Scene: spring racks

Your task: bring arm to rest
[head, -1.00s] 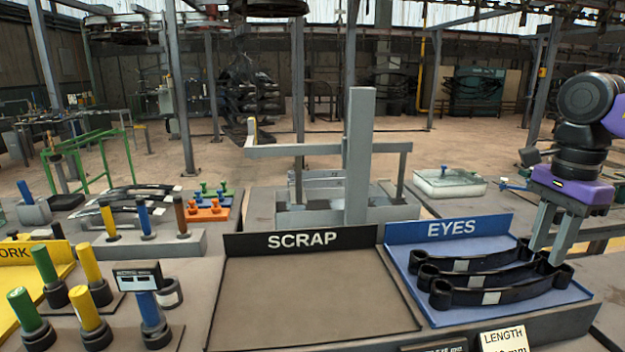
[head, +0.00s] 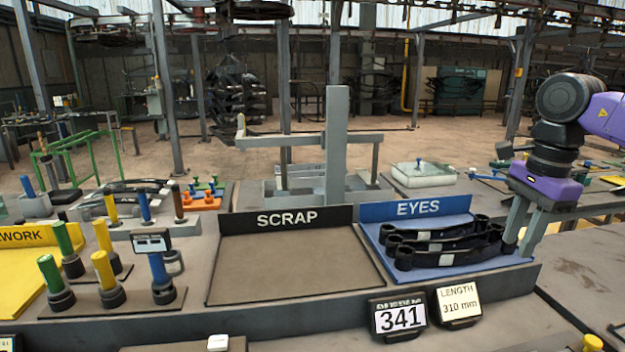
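My gripper (head: 517,248) is at the right side of the head view, pointing down at the right end of the blue EYES tray (head: 516,261). Its two grey fingers stand apart with a gap, and I see nothing held between them. Several black leaf springs (head: 440,243) with rolled eye ends and pale labels lie side by side in that tray. The fingertips are close to the springs' right ends; I cannot tell whether they touch.
The SCRAP tray (head: 295,265) is empty. Coloured pegs (head: 103,270) and a small gauge (head: 151,241) stand at left beside the yellow WORK tray (head: 20,275). A grey post fixture (head: 337,150) rises behind. Displays reading 341 (head: 400,317) and 310 mm (head: 459,304) sit in front.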

